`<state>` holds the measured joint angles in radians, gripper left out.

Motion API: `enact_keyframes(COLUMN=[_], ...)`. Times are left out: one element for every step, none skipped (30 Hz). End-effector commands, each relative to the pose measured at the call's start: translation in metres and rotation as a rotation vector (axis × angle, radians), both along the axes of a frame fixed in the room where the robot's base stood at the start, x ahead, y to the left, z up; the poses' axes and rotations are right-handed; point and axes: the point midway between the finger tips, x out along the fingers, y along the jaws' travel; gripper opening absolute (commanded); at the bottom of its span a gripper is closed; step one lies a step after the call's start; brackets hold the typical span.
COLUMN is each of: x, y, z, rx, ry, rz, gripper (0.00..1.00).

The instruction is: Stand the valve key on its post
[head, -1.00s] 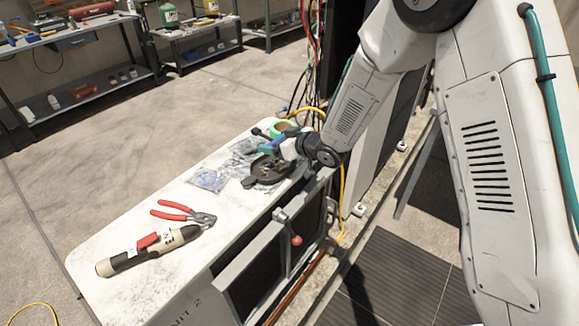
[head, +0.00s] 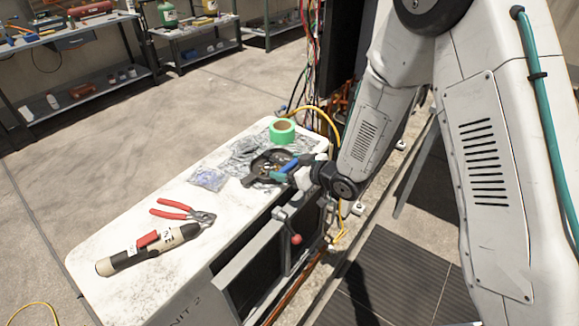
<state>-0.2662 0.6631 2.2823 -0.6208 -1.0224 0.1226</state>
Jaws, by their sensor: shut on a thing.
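My gripper (head: 296,171) is over the right side of the white unit top, near its far end. It is shut on a blue bar with dark ends, which I take to be the valve key (head: 288,166). The key lies slanted, not upright, in front of or above a black dish (head: 250,181) holding small parts. My wrist hides part of the key, and I cannot tell how high it is above the dish. I cannot make out with certainty which thing is the post.
A clear bag (head: 208,179), red-handled pliers (head: 182,211) and a cream and black torch-like tool (head: 148,249) lie nearer. A red knob (head: 295,239) is on the unit's side frame. Cables hang behind.

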Motion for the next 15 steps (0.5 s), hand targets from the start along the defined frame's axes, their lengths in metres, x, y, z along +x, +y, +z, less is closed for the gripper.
enact_keyframes(x=[0.0,0.0,0.0,0.0,0.0,0.0,0.0,0.0,0.0,0.0,0.0,0.0,-0.001,-0.001,-0.001], y=[0.0,0.0,0.0,0.0,0.0,0.0,0.0,0.0,0.0,0.0,0.0,0.0,0.0,0.0,0.0], z=[0.0,-0.001,-0.002,-0.003,-0.004,-0.005,-0.006,-0.007,-0.009,-0.01,-0.011,-0.012,-0.012,-0.012,-0.013], rx=[0.0,0.0,0.0,0.0,0.0,0.0,0.0,0.0,-0.001,-0.001,-0.001,-0.002,-0.003,-0.004,-0.004], ry=[0.0,0.0,0.0,0.0,0.0,0.0,0.0,0.0,0.001,0.001,0.002,0.003,0.003,0.004,0.006], rz=[0.0,0.0,0.0,0.0,0.0,0.0,0.0,0.0,0.0,0.0,0.0,0.0,0.0,0.001,0.001], gripper=[0.52,0.52,0.52,0.52,0.52,0.52,0.52,0.52,0.52,0.52,0.52,0.87,0.95,1.0,1.0])
